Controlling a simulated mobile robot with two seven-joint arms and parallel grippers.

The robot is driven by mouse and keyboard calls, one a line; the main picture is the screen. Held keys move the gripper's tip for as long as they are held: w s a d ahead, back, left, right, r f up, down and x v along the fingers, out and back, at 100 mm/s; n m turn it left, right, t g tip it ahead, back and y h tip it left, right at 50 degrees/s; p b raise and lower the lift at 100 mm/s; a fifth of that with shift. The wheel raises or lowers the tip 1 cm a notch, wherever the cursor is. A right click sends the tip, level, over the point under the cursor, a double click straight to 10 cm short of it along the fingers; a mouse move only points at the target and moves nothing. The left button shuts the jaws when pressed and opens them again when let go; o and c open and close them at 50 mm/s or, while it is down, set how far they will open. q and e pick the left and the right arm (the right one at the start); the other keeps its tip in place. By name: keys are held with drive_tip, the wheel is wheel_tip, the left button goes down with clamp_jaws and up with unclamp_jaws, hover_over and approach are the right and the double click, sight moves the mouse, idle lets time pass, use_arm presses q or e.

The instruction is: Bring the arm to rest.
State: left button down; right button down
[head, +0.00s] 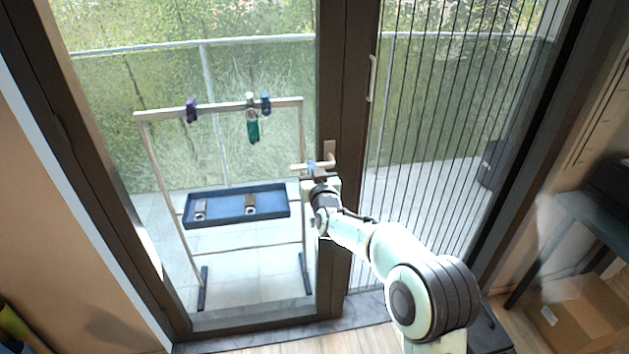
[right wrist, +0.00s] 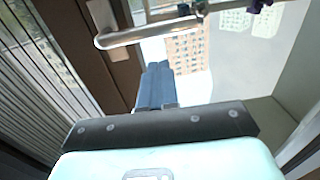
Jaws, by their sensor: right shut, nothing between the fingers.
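My right gripper (head: 312,167) is in front of the door frame, just right of the wooden stand (head: 149,160). Its blue fingers are closed together and empty in the right wrist view (right wrist: 157,70). The stand's top bar (head: 220,105) carries a purple clip (head: 191,110), a blue clip (head: 266,103) and a pale peg (head: 250,98) between them. A green bundle (head: 253,131) hangs below the peg. The gripper is apart from the bar, lower and to its right. My left gripper is not in view.
A blue tray (head: 183,222) on the stand holds two bobbins (head: 200,208). A door handle (head: 328,155) shows close behind my right gripper; it is also in the right wrist view (right wrist: 150,33). A dark table (head: 590,212) and cardboard box (head: 570,325) stand at the right.

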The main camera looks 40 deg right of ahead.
drive_tip(key=shift+v, duration=1.45)
drive_tip(key=shift+f, duration=0.1)
